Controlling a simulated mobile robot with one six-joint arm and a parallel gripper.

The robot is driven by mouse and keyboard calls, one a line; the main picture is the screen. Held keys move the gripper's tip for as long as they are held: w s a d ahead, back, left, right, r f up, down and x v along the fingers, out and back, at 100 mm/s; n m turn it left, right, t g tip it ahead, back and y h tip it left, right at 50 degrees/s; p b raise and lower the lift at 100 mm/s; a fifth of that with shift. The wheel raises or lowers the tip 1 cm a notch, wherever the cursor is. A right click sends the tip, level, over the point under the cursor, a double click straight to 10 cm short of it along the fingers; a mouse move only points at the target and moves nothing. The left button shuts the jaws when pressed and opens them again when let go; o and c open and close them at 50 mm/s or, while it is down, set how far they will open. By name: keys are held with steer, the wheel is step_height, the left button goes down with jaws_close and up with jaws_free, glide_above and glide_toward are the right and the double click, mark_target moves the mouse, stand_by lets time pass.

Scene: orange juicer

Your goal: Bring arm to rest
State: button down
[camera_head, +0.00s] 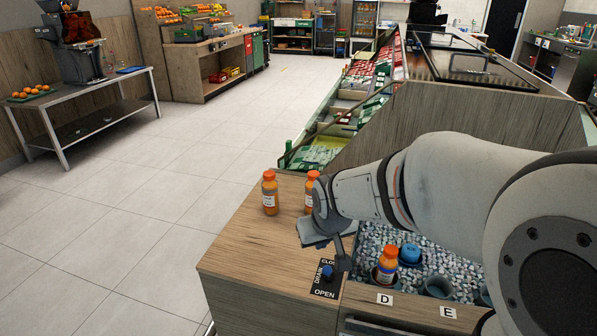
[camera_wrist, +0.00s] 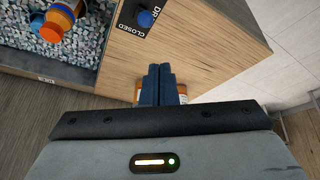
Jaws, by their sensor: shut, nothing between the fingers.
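My gripper (camera_head: 342,262) hangs over the near wooden counter, beside the drain panel (camera_head: 325,279) with its blue knob. In the wrist view its two dark fingers (camera_wrist: 160,70) are together with nothing between them. My arm reaches in from the right of the head view. Two orange bottles stand on the counter behind the gripper: the left one (camera_head: 269,193) is in full view, and the right one (camera_head: 311,188) is partly hidden by my wrist. In the wrist view, orange slivers beside the fingers are mostly hidden.
A bin of ice (camera_head: 440,262) is sunk into the counter. It holds an orange bottle (camera_head: 387,263) near label D, a blue-topped item (camera_head: 410,253) and dark cups. A side table (camera_head: 95,93) with a juicer and oranges stands far left. The tiled floor is clear.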

steer(key=s+d+r+m+g+p, duration=0.1)
steer(key=s+d+r+p, duration=0.1)
steer(key=s, duration=0.6)
steer(key=s+d+r+m+g+p, duration=0.1)
steer(key=s+d+r+p, duration=0.2)
steer(key=s+r+p, duration=0.2)
steer(key=s+r, duration=0.2)
steer(key=s, duration=0.1)
steer(key=shift+s+d+r, duration=0.2)
steer(key=shift+s+d, duration=0.05)
steer(key=shift+d, duration=0.05)
